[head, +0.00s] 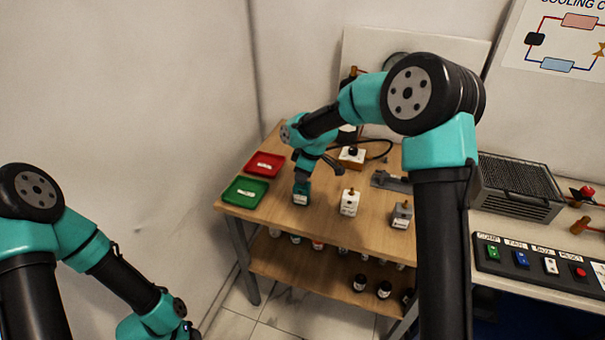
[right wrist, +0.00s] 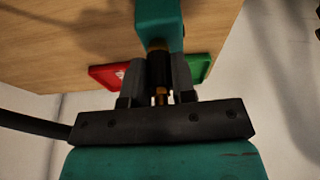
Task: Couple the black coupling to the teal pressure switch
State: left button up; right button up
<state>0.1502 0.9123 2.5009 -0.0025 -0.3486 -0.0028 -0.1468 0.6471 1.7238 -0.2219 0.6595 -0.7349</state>
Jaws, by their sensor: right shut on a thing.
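The teal pressure switch (head: 301,198) stands upright near the front of the wooden table in the head view, right below my right gripper (head: 303,178). In the right wrist view the switch is a teal block (right wrist: 160,18) with a bit of brass at its near end. My right gripper (right wrist: 158,80) is shut on the black coupling (right wrist: 160,70), with a brass fitting (right wrist: 159,95) at its near end. The coupling is in line with the switch and meets its brass end; I cannot tell whether it is locked on. My left gripper is out of view; only its arm shows.
A white switch (head: 349,203) and a grey one (head: 401,215) stand to the right. A red tray (head: 264,164) and a green tray (head: 244,193) lie at the left. A black hose (head: 378,148) curves behind. Several bottles stand on the lower shelf (head: 300,268).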

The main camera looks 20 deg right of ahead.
jog(key=o, duration=0.7)
jog(key=shift+o, duration=0.6)
jog(key=o, duration=0.5)
jog(key=shift+r, duration=0.15)
jog(key=v, duration=1.7)
jog(key=shift+r, duration=0.1)
